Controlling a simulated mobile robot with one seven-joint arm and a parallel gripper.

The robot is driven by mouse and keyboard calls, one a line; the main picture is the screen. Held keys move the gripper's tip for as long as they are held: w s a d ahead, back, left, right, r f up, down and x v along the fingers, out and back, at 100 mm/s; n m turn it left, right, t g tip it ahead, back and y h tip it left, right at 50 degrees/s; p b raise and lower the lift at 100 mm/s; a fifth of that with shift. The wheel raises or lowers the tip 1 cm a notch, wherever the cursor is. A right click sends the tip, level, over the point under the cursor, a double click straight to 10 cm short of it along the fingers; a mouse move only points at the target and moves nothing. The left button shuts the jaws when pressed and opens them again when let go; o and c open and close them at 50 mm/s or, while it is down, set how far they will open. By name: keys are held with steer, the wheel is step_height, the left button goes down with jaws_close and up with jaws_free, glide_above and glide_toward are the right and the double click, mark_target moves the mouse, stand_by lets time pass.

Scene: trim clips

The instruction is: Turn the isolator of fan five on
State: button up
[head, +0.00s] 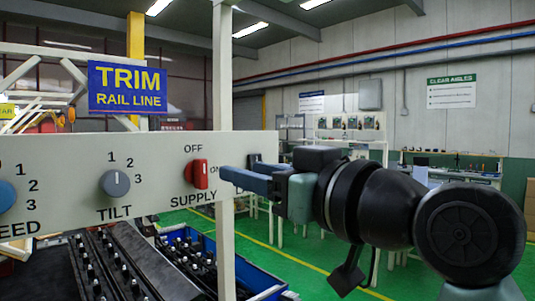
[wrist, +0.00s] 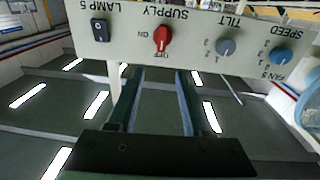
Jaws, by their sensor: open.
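The red supply isolator knob (head: 200,174) is on a white panel (head: 150,150), between an OFF label above and an ON label to its right. Its grip stands roughly upright, in line with OFF. In the wrist view the scene is upside down and the red knob (wrist: 163,39) sits beyond my fingertips, roughly centred between them. A FAN 5 label shows on the same panel. My gripper (head: 236,177) is open and empty, just right of the knob and apart from it. Its two fingers (wrist: 160,72) also show in the wrist view.
A grey tilt dial (head: 115,183) and a blue speed dial (head: 6,196) are left of the knob. A black lamp switch (wrist: 100,30) is on its other side. A white post (head: 223,80) stands by the panel. Dark trays lie below.

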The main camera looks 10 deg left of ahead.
mark_target(203, 164)
steer(key=shift+g, duration=0.5)
steer(key=p+x, duration=0.1)
steer(key=x, duration=0.2)
steer(key=p+x, duration=0.2)
steer(key=x, duration=0.2)
steer(key=p+x, duration=0.2)
steer(key=x, duration=0.2)
steer(key=shift+w+r, duration=0.15)
steer(key=shift+r, duration=0.2)
steer(key=shift+w+a+f, duration=0.15)
steer(key=shift+w+a, duration=0.3)
steer(key=shift+a, duration=0.05)
jaws_close()
